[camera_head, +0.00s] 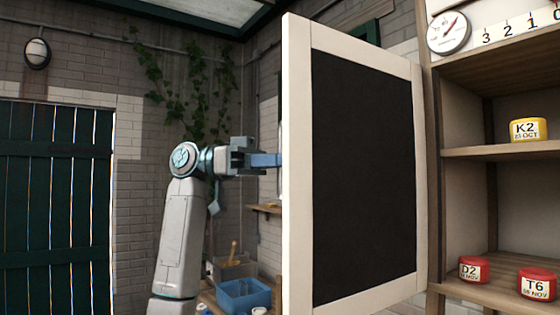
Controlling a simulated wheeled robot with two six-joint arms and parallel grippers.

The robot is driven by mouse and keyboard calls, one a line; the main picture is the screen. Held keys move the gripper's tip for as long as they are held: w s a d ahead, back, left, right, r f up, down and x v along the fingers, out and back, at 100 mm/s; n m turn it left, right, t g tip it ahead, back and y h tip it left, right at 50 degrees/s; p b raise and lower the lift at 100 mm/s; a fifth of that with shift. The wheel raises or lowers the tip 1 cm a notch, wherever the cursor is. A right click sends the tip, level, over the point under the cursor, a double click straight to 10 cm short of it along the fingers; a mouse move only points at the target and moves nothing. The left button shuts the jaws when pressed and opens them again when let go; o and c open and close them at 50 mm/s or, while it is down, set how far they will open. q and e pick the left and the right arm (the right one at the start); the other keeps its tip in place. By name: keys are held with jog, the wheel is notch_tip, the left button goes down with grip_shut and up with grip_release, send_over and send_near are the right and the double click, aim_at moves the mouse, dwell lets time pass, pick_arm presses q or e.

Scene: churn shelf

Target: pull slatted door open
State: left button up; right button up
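A pale-framed door (304,165) with a dark flat panel stands swung out from the left side of the shelf unit. No slats show on the face turned to me; its other face is hidden. My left gripper (266,160) is at the door's free left edge, at about mid-height. Its blue fingertips reach behind that edge, so their grip and any handle there are mostly hidden. My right gripper is not in view.
The shelf unit (434,190) stands open at right, holding a yellow jar (528,130) and red jars (474,269) (538,283). A gauge (449,33) is above. A blue bin (243,296) sits low behind my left arm. A dark green plank door (55,200) is at far left.

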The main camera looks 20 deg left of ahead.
pick_arm(q)
jog(key=a+b, duration=0.3)
jog(key=a, duration=0.8)
jog(key=shift+s+a, duration=0.25)
jog(key=shift+s, duration=0.1)
